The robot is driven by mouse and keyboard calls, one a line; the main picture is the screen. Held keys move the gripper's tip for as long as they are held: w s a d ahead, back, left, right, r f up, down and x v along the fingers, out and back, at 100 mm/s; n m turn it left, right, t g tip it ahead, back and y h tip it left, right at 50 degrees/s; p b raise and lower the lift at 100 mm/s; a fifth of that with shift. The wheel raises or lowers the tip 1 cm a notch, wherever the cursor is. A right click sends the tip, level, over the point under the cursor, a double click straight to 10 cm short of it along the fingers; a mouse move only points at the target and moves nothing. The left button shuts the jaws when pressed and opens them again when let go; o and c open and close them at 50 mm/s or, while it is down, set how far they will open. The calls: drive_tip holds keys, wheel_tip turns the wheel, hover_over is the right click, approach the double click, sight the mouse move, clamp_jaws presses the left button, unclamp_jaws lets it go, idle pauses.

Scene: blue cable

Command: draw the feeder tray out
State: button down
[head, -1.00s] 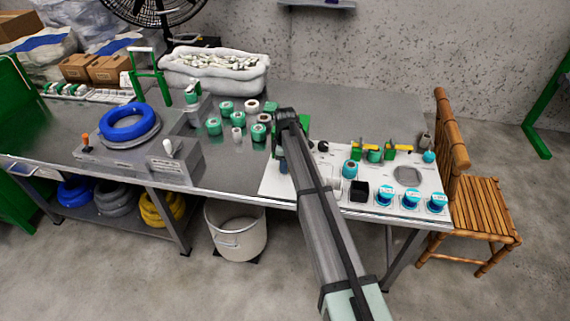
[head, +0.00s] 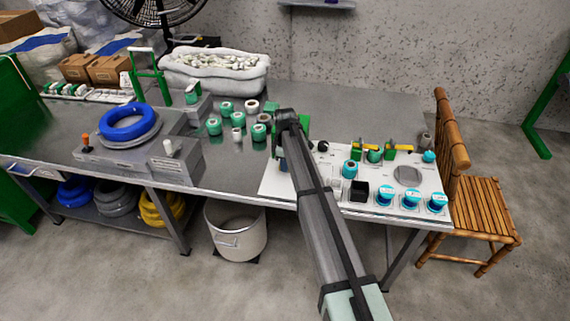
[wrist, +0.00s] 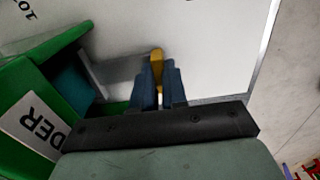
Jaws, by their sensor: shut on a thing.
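The green feeder box (wrist: 45,100) stands at the left in the wrist view, with a white label whose visible letters read "DER". In the head view, part of the green box (head: 305,127) shows beside the end of my arm. My gripper (wrist: 158,85) has blue fingers shut on a narrow yellow handle (wrist: 157,57), just right of the box. In the head view my gripper (head: 283,164) is a small dark shape over the white mat, mostly hidden by my arm. The tray's body and how far it stands out cannot be made out.
The white mat (head: 270,187) lies at the bench's front edge. To the right are teal spools (head: 411,201), a black box (head: 359,191) and a grey disc (head: 408,175). Green rolls (head: 226,107) stand left. A bamboo chair (head: 480,210) is beside the bench's right end.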

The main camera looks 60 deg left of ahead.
drive_tip(key=s+d, duration=0.9)
drive_tip(key=c, duration=1.2)
unclamp_jaws()
drive_tip(key=shift+o, duration=0.2)
wheel_tip(320, 180, up, 14)
drive_tip(key=shift+f, duration=0.1)
